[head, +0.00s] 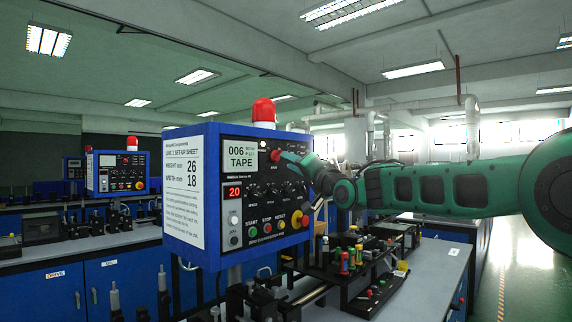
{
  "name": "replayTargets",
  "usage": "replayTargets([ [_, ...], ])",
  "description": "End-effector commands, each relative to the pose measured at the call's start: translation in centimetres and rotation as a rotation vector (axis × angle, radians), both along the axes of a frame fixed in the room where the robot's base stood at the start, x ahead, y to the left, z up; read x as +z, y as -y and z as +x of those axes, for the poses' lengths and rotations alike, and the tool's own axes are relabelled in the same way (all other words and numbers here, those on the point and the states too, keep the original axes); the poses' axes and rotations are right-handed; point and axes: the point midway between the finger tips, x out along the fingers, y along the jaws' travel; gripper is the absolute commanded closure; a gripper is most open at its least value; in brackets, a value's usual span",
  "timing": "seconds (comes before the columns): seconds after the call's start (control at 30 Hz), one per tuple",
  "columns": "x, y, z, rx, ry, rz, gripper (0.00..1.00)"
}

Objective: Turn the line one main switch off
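The blue control box (185,258) stands close in front, with a sheet (183,190) headed as a line 1 set-up sheet on its left side. A red and yellow rotary switch (297,222) sits at the lower right of its black front panel; it looks like the main switch, but its handle position is too small to tell. My green arm reaches in from the right. My gripper (287,158) is at the panel's upper right, above the red and yellow switch and near a red button (275,155). Whether it touches the panel and how its fingers stand cannot be told.
The panel has black knobs (270,189), a red display (233,192) and green, red and yellow buttons (267,228). A red beacon (264,112) tops the box. Below right, a bench (425,268) holds small fixtures. A similar box (115,172) stands farther left. Open floor (515,275) lies right.

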Motion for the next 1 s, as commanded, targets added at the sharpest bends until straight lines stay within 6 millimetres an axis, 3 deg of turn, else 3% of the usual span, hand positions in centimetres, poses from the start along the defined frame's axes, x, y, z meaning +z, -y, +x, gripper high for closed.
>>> replayTargets([
  [0.3, 1.1, -2.4, 3.2, 0.001, 0.000, -0.001, 0.72],
  [0.73, 1.4, -2.7, 3.9, -0.002, -0.001, -0.001, 0.72],
  [0.77, 1.4, -2.7, 3.9, -0.002, -0.001, -0.001, 0.75],
  [0.87, 1.3, -2.7, 3.9, -0.002, -0.001, -0.001, 0.98],
  [0.97, 1.3, -2.7, 3.9, -0.002, -0.001, -0.001, 1.00],
  [1.0, 1.3, -1.6, 3.9, -0.004, -0.001, -0.002, 1.00],
])
